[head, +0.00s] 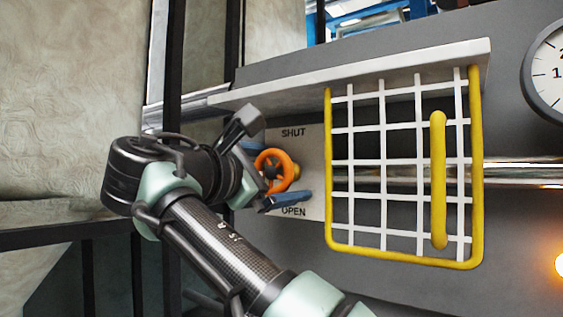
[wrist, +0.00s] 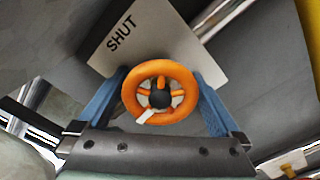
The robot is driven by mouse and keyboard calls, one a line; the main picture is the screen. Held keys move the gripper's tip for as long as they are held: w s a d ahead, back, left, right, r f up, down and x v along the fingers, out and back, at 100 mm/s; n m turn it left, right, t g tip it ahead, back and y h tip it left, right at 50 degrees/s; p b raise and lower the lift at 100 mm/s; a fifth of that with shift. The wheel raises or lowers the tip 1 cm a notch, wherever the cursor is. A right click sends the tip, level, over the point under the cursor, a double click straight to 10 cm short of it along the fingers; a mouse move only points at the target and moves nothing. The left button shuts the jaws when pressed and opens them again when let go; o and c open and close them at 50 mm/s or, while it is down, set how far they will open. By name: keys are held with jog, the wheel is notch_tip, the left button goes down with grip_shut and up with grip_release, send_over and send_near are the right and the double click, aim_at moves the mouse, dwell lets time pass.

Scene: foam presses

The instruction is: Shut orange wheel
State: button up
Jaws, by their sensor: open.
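The orange wheel (head: 276,171) is mounted on a pale plate (head: 313,150) marked SHUT at the top and OPEN at the bottom. In the wrist view the orange wheel (wrist: 160,73) shows its spokes, a dark hub and a small white mark at its lower left rim. My gripper (head: 270,175) is at the wheel in the head view. In the wrist view my gripper (wrist: 160,92) has its two blue fingers apart, one on each side of the wheel. I cannot tell whether either finger touches the rim.
A yellow-framed white grid guard (head: 404,255) with a yellow handle stands right of the plate. A shiny pipe (head: 510,173) runs behind it. A clock-like dial (head: 548,75) is at the upper right, and a pale ledge (head: 400,68) juts out above the guard.

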jog(key=shift+w, duration=0.1)
jog(key=c, duration=1.1)
jog(key=shift+f, duration=0.1)
jog(key=m+b, duration=0.2)
jog(key=m, duration=0.1)
jog(key=shift+f+m+b, duration=0.15)
jog(key=shift+m+b, duration=0.15)
jog(key=shift+b, duration=0.1)
jog(key=m+b, duration=0.2)
jog(key=m, duration=0.3)
jog(key=shift+a, duration=0.1)
jog(key=m, duration=0.5)
jog(key=shift+r+m, duration=0.3)
jog(key=shift+m, duration=0.1)
jog(key=m, duration=0.4)
jog(key=shift+m, duration=0.4)
